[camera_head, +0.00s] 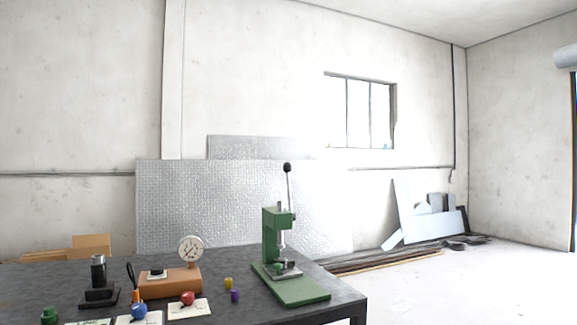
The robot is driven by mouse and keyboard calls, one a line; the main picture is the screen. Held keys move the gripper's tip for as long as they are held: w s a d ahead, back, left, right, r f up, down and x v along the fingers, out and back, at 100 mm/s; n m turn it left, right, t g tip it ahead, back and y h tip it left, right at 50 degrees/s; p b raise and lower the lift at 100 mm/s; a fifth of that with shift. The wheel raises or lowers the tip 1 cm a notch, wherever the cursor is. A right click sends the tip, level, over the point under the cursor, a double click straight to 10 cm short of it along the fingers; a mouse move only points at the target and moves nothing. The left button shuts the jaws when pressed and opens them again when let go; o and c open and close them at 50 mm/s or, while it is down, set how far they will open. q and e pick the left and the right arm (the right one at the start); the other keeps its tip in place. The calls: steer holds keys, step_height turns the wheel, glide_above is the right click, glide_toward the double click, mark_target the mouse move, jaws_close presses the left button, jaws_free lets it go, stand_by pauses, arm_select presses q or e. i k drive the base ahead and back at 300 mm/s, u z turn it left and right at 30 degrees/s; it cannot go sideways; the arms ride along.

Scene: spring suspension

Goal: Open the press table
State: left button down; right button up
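A green press (270,232) stands near the right end of the dark table (225,262). Its lever, with a black knob (287,168), points up above the press body. The press has a flat green base (303,291) with a small metal plate (287,270) under its ram. Neither of my grippers shows in the head view.
An orange block with a dial gauge (190,249) stands left of the press. A black stand (98,283), small yellow and purple pieces (235,296), and red, blue and green knobs sit along the front. Floor right of the table is clear.

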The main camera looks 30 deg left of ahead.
mark_target(284, 268)
steer(key=z, duration=0.15)
steer(key=i, duration=0.95)
steer(key=u, duration=1.25)
